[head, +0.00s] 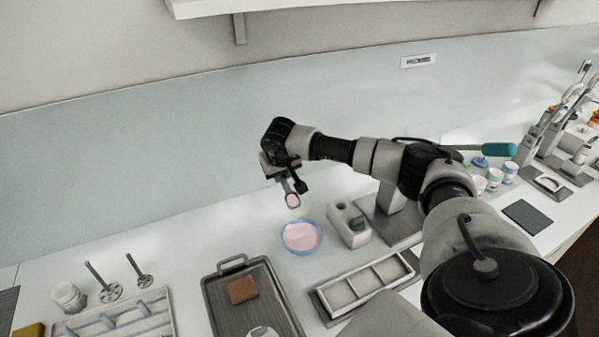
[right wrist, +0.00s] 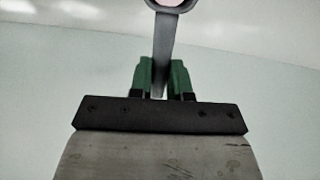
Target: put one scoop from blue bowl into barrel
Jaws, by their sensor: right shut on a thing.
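My right gripper (head: 284,178) is shut on the handle of a scoop (head: 292,200). In the right wrist view the grey scoop handle (right wrist: 163,55) stands between the green fingers of the gripper (right wrist: 162,76). The scoop's head holds something pink. The scoop is in the air above and slightly left of the blue bowl (head: 284,243), which has pink stuff (head: 303,236) in it. I cannot tell for sure which thing is the barrel; a pale grey block (head: 351,236) with round parts on top stands just right of the bowl. My left gripper is not in view.
A grey tray (head: 221,312) with a brown block (head: 242,289) lies front left of the bowl. A compartment box (head: 367,284) lies front right. A white jar (head: 68,297) stands far left. Small cups and machines stand at the right. A shelf is overhead.

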